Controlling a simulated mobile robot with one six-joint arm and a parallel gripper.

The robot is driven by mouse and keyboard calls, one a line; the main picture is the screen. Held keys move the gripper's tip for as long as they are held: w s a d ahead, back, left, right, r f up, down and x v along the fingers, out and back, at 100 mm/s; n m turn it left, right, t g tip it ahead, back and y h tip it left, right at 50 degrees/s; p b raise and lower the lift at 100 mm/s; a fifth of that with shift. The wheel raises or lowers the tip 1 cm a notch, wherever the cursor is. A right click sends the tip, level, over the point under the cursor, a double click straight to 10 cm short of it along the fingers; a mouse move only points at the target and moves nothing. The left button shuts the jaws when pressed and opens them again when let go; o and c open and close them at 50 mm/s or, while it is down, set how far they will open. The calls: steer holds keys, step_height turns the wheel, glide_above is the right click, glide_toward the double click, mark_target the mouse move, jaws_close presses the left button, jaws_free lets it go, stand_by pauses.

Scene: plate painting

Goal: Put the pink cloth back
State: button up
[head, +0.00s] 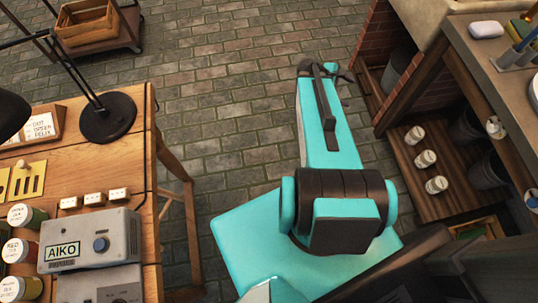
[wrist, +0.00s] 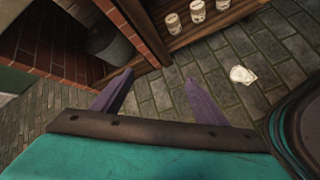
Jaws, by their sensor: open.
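I cannot make out a pink cloth in either view. My gripper shows in the wrist view (wrist: 159,78), with its two purple fingers spread apart and nothing between them. In the head view my teal arm reaches away from me over the brick floor, and the gripper at its far end is mostly hidden. A small pale object (wrist: 242,75) lies on the floor to the right of the gripper in the wrist view; I cannot tell what it is.
A wooden workbench (head: 95,140) with a lamp, jars and a grey AIKO box (head: 95,242) stands left. A sink counter (head: 500,75) is right, above a low wooden shelf (head: 400,160) with three pale jars (head: 425,159). Brick floor (head: 220,70) between them is open.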

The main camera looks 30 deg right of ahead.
steer(key=s+a+f+m+y, duration=0.25)
steer(key=a+f, duration=0.35)
steer(key=a, duration=0.5)
steer(key=s+a+f+m+y, duration=0.1)
steer(key=a+f+y, duration=0.2)
steer(key=a+f, duration=0.6)
steer(key=s+a+f+m+g+y, duration=0.1)
steer(key=s+a, duration=0.4)
steer(key=a, duration=0.5)
steer(key=s+a+f+m+g+y, duration=0.2)
steer(key=s+a, duration=0.3)
steer(key=a, duration=0.5)
steer(key=shift+s+a+m+y, duration=0.35)
steer(key=shift+a+m, duration=0.05)
steer(key=shift+m, duration=0.35)
steer(key=shift+f, duration=0.1)
steer(key=shift+r+p, duration=1)
steer(key=shift+r, duration=0.05)
